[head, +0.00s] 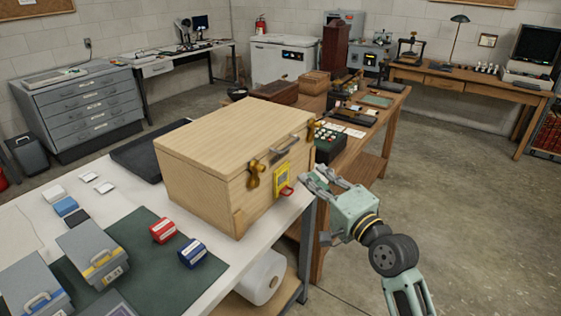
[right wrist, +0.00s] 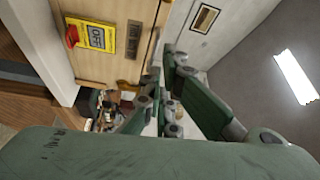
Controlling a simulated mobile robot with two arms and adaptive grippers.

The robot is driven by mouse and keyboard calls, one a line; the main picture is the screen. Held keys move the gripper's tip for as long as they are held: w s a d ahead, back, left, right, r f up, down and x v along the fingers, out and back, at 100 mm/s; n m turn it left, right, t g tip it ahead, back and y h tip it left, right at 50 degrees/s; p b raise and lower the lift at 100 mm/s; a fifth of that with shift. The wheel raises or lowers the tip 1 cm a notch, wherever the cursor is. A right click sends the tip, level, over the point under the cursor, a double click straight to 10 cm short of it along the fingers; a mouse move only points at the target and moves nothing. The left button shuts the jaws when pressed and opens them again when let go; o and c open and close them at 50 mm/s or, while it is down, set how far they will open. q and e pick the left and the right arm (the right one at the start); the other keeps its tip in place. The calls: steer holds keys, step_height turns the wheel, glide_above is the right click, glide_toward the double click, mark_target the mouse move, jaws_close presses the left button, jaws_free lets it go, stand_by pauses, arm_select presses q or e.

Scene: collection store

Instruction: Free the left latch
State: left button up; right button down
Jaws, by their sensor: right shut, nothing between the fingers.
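A pale wooden crate (head: 212,180) with its lid down stands on the white table. The left latch (head: 253,176) is a brass fitting on its front face, across the lid seam. The right latch (head: 312,130) is a similar brass fitting near the far end of that face. My right gripper (head: 314,179) is shut and empty, in front of the crate and right of the tag. The right wrist view shows its fingers (right wrist: 165,75) and the tag (right wrist: 95,36). My left gripper is out of view.
Red (head: 162,231) and blue (head: 193,254) small boxes and grey cases (head: 93,252) rest on the green mat (head: 150,262) left of the crate. A wooden table (head: 365,140) with objects stands behind. Open floor lies at right.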

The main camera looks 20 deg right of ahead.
arm_select(q)
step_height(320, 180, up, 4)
steer(key=p, duration=0.3)
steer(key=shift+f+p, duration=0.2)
steer(key=shift+p, duration=0.15)
arm_select(e)
steer(key=w+a, duration=0.5)
steer(key=w, duration=0.3)
steer(key=shift+a, duration=0.3)
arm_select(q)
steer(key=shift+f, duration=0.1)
arm_select(e)
steer(key=shift+s, duration=0.15)
arm_select(q)
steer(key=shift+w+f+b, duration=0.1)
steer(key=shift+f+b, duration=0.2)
steer(key=shift+b, duration=0.1)
arm_select(e)
steer(key=shift+a+n, duration=0.1)
steer(key=shift+n, duration=0.2)
